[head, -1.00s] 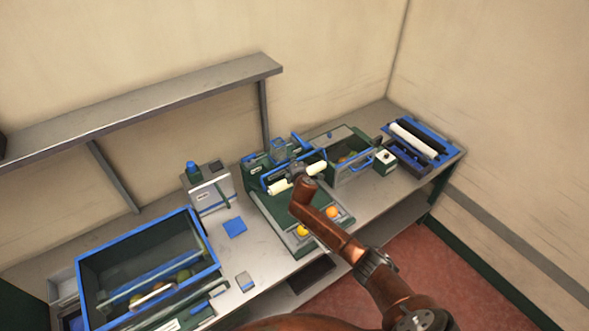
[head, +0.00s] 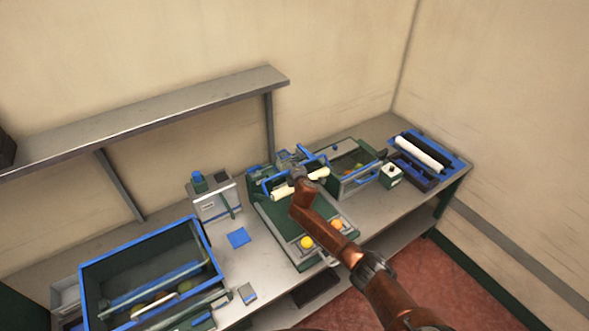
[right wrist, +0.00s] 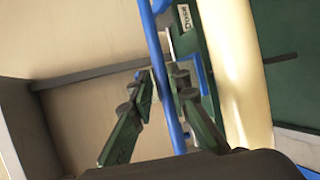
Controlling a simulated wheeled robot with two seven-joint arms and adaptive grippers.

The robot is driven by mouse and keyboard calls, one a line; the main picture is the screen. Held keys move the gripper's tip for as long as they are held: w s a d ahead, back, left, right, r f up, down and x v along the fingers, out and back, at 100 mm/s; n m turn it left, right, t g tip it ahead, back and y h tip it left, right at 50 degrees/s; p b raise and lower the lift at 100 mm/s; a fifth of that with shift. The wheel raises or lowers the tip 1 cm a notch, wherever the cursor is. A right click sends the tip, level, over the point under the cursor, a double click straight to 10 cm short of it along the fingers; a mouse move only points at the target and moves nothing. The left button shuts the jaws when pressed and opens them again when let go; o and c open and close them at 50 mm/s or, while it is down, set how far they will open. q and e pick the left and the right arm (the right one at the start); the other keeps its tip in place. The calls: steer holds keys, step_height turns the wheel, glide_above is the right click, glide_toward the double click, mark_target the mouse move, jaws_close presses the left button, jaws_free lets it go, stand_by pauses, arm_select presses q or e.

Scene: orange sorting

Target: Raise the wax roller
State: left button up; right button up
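The wax roller is a long cream-white cylinder (head: 284,194) in a blue frame on the green machine mid-table. In the right wrist view the cream roller (right wrist: 240,70) runs beside the blue bar (right wrist: 160,45) of its frame. My right gripper (right wrist: 166,80) has one finger on each side of this bar, and its tips close in on it. In the head view my right gripper (head: 297,174) is over the middle of the roller and hides part of it. My left gripper is not in view.
Two oranges (head: 307,243) lie on the machine's front tray. A blue-rimmed bin (head: 150,240) stands at the left, a grey box (head: 215,200) behind. A green crate (head: 345,160) and a blue tray with rollers (head: 455,160) stand at the right. The wall shelf (head: 150,115) hangs behind.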

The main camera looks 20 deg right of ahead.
steer(key=shift+o, duration=1.4)
steer(key=shift+w, duration=0.1)
steer(key=shift+f, duration=0.1)
steer(key=shift+s, duration=0.2)
steer(key=v, duration=1.2)
steer(key=shift+f, duration=0.1)
